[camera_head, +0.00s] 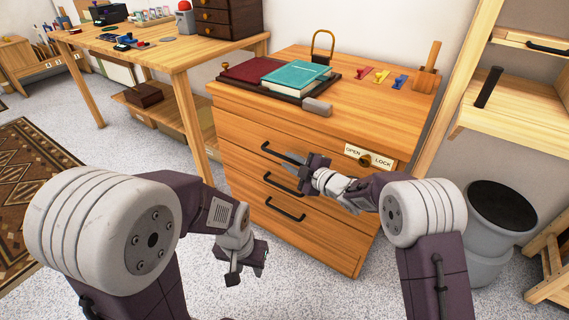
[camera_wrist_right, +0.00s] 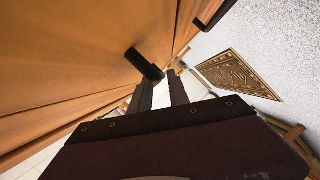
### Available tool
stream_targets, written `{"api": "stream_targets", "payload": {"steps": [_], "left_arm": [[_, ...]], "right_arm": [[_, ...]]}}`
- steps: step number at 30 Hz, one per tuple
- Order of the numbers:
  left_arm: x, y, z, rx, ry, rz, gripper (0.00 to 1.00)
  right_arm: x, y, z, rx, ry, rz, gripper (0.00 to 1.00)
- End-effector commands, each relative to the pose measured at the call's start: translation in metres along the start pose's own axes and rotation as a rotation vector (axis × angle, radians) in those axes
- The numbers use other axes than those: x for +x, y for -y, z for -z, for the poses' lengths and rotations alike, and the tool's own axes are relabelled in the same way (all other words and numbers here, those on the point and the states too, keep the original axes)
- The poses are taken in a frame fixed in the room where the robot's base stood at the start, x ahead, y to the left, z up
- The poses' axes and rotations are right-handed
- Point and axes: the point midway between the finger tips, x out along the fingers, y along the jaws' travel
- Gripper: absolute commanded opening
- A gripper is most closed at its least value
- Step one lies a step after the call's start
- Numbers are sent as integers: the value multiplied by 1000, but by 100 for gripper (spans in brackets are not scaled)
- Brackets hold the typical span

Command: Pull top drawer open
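The wooden cabinet (camera_head: 240,150) has several drawer fronts with black bar handles. The top drawer handle (camera_head: 277,152) is on the upper front, and the drawer looks shut. My right gripper (camera_head: 294,160) is at the right end of this handle. In the right wrist view its two fingers (camera_wrist_right: 162,82) are apart, with a black handle (camera_wrist_right: 143,64) close by the left fingertip. I cannot tell whether they touch. My left gripper (camera_head: 243,274) hangs low in front of the cabinet, away from the handles; its finger gap is unclear.
An OPEN/LOCK plate with a knob (camera_head: 365,160) sits right of the top handle. A grey bin (camera_head: 500,215) stands to the right. A desk (camera_head: 170,55) is at left.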

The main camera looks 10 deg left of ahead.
Motion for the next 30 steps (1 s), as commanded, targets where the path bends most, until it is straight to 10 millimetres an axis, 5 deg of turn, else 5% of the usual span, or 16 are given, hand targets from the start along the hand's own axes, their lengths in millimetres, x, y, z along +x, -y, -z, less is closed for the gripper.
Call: {"api": "stream_targets", "payload": {"steps": [8,15,18,30], "left_arm": [[16,0,-2,0,0,0,36],[16,0,-2,0,0,0,36],[16,0,-2,0,0,0,36],[16,0,-2,0,0,0,36]], "right_arm": [[35,1,0,0,0,0,22],[36,0,0,1,2,0,22],[36,0,0,1,2,0,0],[36,0,0,2,2,0,0]]}}
